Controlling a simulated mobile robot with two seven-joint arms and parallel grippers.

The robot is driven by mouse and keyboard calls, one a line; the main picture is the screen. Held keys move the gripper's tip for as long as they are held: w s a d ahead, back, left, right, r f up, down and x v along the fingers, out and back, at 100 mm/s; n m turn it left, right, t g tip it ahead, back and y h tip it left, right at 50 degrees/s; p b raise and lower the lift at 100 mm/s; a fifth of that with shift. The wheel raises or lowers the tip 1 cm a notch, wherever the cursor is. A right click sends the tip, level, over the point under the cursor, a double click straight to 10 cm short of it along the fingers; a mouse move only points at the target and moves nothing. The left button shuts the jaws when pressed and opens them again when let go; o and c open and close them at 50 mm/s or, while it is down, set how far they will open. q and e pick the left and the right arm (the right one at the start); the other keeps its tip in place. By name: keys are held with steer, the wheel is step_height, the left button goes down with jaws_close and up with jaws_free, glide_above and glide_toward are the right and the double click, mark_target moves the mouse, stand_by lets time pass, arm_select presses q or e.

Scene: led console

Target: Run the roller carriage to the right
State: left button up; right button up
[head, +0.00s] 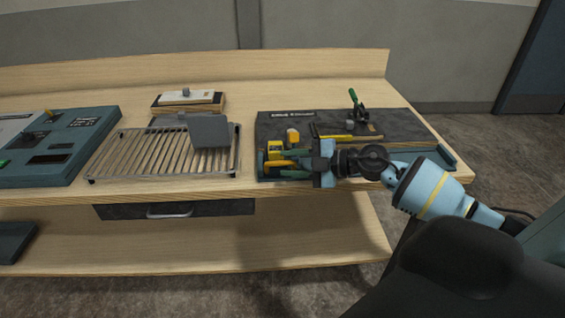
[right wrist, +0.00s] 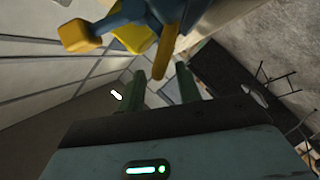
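My right gripper (head: 288,163) reaches in from the right over the front of the dark mat. Its two green fingers point left and stand apart; in the right wrist view (right wrist: 158,82) there is a gap between them. A yellow and orange piece (head: 275,151) lies at the fingertips. In the right wrist view a blue and yellow body (right wrist: 125,28) shows just beyond the fingers; I cannot tell whether they touch it. A rack of metal rollers (head: 140,158) stands left of the mat, with a grey upright plate (head: 209,131) at its right part. Which piece is the roller carriage is unclear. My left gripper is out of view.
The dark mat (head: 400,127) holds a yellow-handled tool (head: 336,137), a small orange block (head: 292,135) and a green-handled clamp-like tool (head: 357,105). A teal console (head: 62,150) stands at the left. A white-topped box (head: 188,98) sits behind the rack. A drawer handle (head: 169,213) is below.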

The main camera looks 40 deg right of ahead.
steer(key=shift+x, duration=1.3)
jaws_close()
